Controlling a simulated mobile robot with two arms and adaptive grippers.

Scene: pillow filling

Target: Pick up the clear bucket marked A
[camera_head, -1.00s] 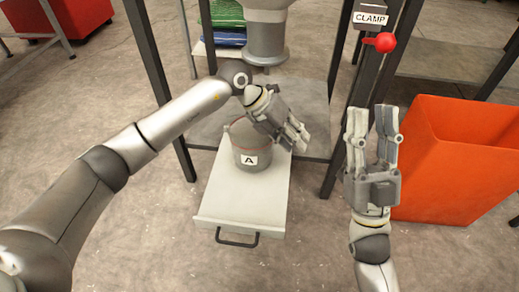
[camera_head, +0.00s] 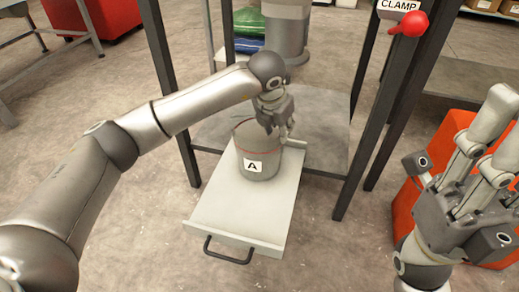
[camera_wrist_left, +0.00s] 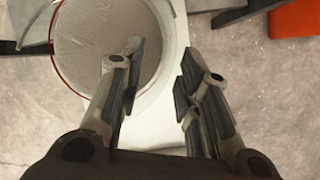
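The clear bucket marked A (camera_head: 258,163) stands upright on a pale drawer or tray (camera_head: 231,216). It has a white "A" label on its front and a red line near its rim. In the left wrist view the bucket (camera_wrist_left: 105,40) is seen from above, with a speckled grey inside. My left gripper (camera_head: 282,134) is at the bucket's right rim, pointing down. In the left wrist view its fingers (camera_wrist_left: 160,62) are apart, one over the bucket's opening and one outside the rim. Contact cannot be told. My right gripper (camera_head: 488,150) is open and empty at the right.
Dark frame posts (camera_head: 176,95) stand on both sides of the drawer. A red knob (camera_head: 410,24) sits by the CLAMP sign at upper right. An orange bin (camera_head: 408,190) is behind my right gripper. The drawer's front has a black handle (camera_head: 228,252).

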